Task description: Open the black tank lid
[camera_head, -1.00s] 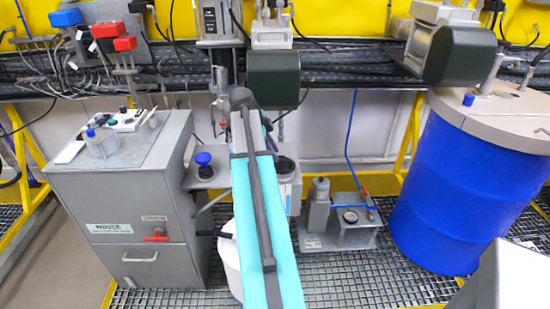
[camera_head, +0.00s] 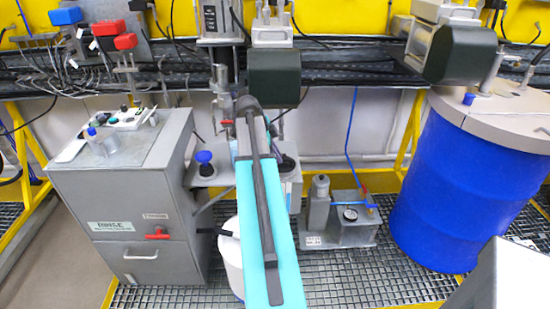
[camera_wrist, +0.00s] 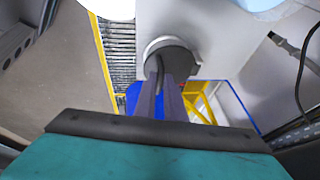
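In the wrist view, a dark round lid (camera_wrist: 174,56) sits inside a pale ring on a grey surface. A thin dark curved piece, which may be its handle, shows over it. The two fingers of my gripper (camera_wrist: 160,84) are close together and point at the lid, overlapping its near edge. Whether they touch it, or have the curved piece between them, I cannot tell. In the head view, a dark round cap (camera_head: 286,165) shows on the bench just right of my turquoise arm; I cannot tell if it is the same lid. My arm hides the fingers there.
A grey cabinet marked RINSE (camera_head: 120,200) stands left, with small items on top. A blue drum (camera_head: 455,195) stands right. Dark motor housings (camera_head: 275,78) hang above the bench.

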